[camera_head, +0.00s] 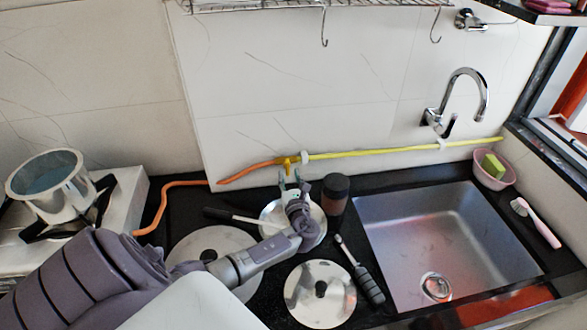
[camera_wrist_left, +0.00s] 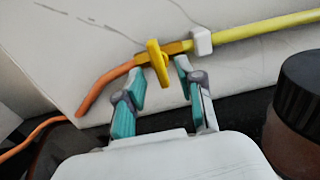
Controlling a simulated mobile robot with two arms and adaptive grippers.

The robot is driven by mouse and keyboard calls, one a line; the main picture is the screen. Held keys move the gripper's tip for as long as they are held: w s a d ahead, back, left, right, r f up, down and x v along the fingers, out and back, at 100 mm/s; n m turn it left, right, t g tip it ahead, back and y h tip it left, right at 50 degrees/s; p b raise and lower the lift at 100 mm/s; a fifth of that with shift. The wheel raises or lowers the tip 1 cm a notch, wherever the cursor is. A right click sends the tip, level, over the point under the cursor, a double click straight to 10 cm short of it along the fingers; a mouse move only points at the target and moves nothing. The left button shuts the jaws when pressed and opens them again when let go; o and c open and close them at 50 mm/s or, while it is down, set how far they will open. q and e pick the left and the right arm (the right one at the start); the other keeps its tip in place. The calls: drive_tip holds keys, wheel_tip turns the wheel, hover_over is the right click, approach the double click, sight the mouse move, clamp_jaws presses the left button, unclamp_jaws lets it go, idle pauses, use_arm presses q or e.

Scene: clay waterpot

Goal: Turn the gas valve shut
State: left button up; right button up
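The gas valve (camera_head: 287,162) sits on the pipe along the back wall, where the orange hose meets the yellow pipe. In the left wrist view its yellow handle (camera_wrist_left: 157,62) stands crosswise to the pipe. My left gripper (camera_head: 291,181) is just in front of the valve. In the left wrist view my left gripper (camera_wrist_left: 161,72) is open, with a teal-padded finger on each side of the handle. Gaps show between the handle and both fingers; I cannot tell how far the tips reach in depth. My right gripper is not in view.
A dark-lidded jar (camera_head: 335,194) stands close right of the left gripper; its lid also shows in the left wrist view (camera_wrist_left: 306,83). Metal lids (camera_head: 320,293) and a brush (camera_head: 368,282) lie on the counter. A stove with a pot (camera_head: 48,190) is left, a sink (camera_head: 400,225) right.

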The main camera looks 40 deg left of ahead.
use_arm(q)
drive_tip(key=v, duration=0.9)
drive_tip(key=shift+d, duration=0.1)
drive_tip(key=shift+f, duration=0.1)
